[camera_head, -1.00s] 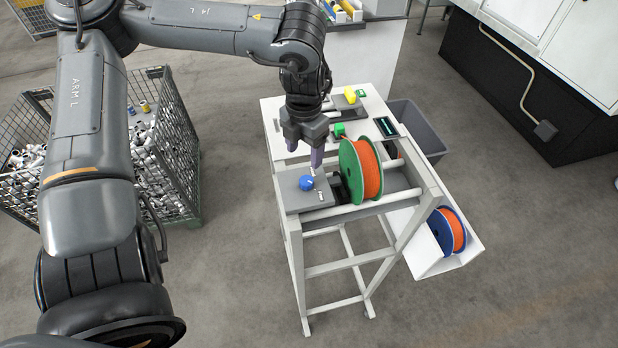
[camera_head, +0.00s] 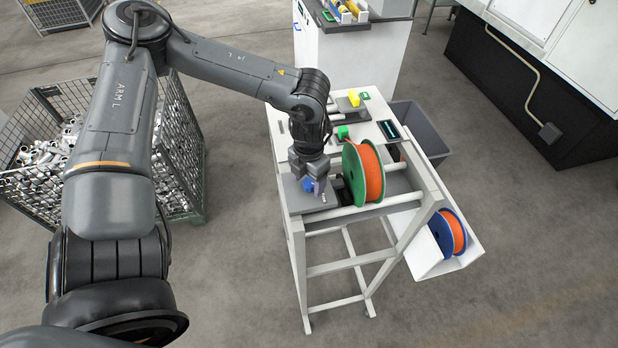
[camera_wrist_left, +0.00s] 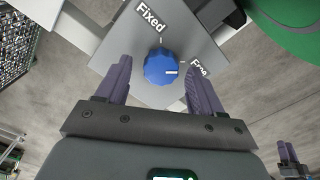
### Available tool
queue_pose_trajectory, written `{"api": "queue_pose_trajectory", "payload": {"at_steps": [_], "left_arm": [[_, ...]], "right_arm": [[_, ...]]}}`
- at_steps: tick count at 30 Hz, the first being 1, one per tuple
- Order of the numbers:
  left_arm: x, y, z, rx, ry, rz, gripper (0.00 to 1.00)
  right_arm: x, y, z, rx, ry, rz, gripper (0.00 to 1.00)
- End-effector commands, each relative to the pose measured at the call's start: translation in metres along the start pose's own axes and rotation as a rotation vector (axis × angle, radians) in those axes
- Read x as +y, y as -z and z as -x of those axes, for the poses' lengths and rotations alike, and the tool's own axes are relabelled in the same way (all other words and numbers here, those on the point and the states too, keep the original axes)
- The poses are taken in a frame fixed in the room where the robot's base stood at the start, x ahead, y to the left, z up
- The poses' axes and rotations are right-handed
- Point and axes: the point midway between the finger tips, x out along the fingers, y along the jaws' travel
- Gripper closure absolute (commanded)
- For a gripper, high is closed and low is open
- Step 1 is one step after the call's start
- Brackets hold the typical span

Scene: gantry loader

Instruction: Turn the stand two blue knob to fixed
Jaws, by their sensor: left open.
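The blue knob (camera_head: 308,185) sits on a grey plate (camera_head: 322,203) at the left end of the white stand, partly hidden by my left gripper in the head view. In the left wrist view the knob (camera_wrist_left: 158,66) is round and ribbed, and its white mark points right, toward the "Free" label (camera_wrist_left: 198,68). The "Fixed" label (camera_wrist_left: 150,18) is above the knob. My left gripper (camera_wrist_left: 157,75) is open, with one purple finger on each side of the knob and gaps between. What looks like my right gripper (camera_wrist_left: 288,153) shows small at the lower right.
A green spool with orange filament (camera_head: 364,174) stands just right of the plate. A blue spool (camera_head: 447,232) lies in a white chute at the right. A wire crate of metal parts (camera_head: 180,150) stands left of the stand, with floor between.

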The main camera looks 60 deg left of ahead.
Motion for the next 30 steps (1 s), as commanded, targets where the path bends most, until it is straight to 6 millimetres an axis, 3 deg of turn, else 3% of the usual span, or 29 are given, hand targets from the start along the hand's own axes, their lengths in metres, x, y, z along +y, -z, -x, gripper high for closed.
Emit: {"api": "queue_pose_trajectory", "payload": {"at_steps": [8,19,30], "left_arm": [[-0.0001,-0.0004,-0.0007,-0.001,0.001,0.0,0.33],[0.0,-0.0002,-0.0005,-0.001,0.0,0.0,0.88],[-0.0005,-0.0007,-0.0023,-0.002,0.0,0.058,0.89]], "right_arm": [[0.0,-0.0001,0.0,0.0,0.0,0.0,0.57],[0.0017,-0.0006,-0.0001,-0.001,-0.006,0.008,0.57],[0.0014,-0.0035,-0.0092,-0.001,-0.006,0.007,0.57]]}}
